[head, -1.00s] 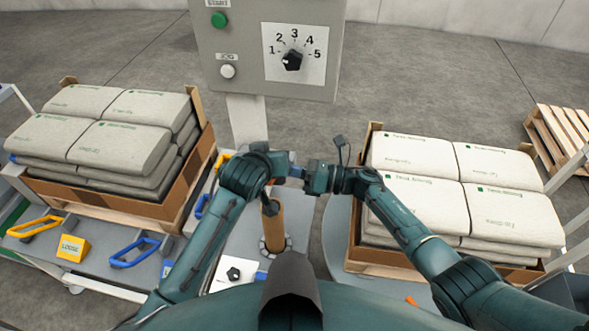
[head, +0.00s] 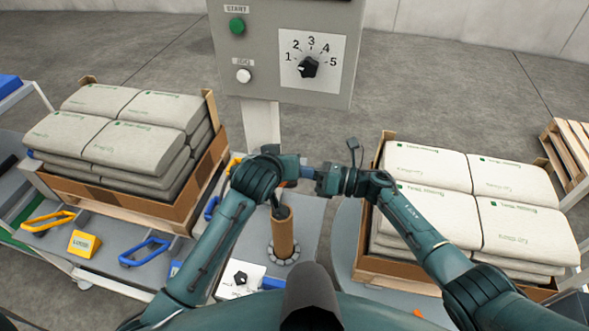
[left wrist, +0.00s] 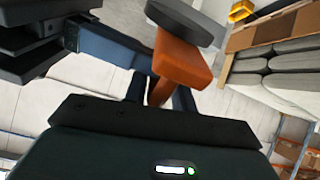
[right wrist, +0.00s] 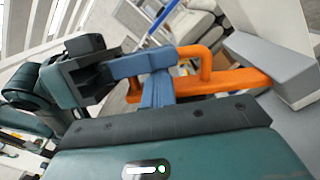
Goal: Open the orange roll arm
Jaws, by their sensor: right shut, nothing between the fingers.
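An orange part, which I take to be the roll arm, shows in the right wrist view as a bar (right wrist: 240,78) with a raised loop handle (right wrist: 206,64). It also shows close up in the left wrist view (left wrist: 182,62). My right gripper (right wrist: 158,88) is shut and empty, its fingers overlapping the bar in that view; I cannot tell if they touch it. My left gripper (left wrist: 160,98) has its fingers apart with part of the orange piece visible between them; contact is unclear. In the head view the two grippers meet almost tip to tip, hiding most of the arm.
A brown tube (head: 283,235) stands just in front of the grippers. Sack pallets stand left (head: 135,140) and right (head: 430,170). A control panel (head: 265,90) with a dial rises behind. Blue (head: 145,252) and yellow (head: 47,222) handles are at the left.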

